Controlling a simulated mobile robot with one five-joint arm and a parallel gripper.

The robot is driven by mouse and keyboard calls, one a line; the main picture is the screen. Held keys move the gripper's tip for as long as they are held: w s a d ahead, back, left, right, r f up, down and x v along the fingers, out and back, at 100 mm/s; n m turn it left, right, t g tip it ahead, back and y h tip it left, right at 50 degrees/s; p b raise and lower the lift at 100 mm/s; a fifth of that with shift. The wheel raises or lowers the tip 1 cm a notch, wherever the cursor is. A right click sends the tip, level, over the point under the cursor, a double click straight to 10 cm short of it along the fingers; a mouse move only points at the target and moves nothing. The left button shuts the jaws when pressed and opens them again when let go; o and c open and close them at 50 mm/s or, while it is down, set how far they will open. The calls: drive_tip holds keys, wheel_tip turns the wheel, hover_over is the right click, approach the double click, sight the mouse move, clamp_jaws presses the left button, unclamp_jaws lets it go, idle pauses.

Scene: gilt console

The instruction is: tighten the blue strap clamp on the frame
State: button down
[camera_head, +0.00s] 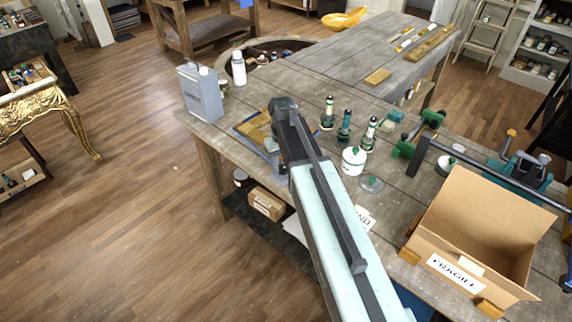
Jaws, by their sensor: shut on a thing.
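A small wooden frame (257,127) lies flat on the grey workbench (220,133), left of my arm. The blue strap clamp (251,145) shows as a thin blue line along the frame's edges. My gripper (284,108) is dark and sits over the right side of the frame. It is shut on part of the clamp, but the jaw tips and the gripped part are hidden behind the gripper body. My pale arm also covers the frame's right edge.
Several dark green-banded bottles, including one (327,113), and a white jar (353,160) stand close right of my arm. An open cardboard box (470,235) fills the right front.

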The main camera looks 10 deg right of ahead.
drive_tip(key=m, duration=0.4)
drive_tip(key=shift+w, duration=0.2)
drive_tip(key=shift+m, duration=2.1)
drive_tip(key=c, duration=0.9)
unclamp_jaws()
drive_tip(key=shift+f, duration=0.1)
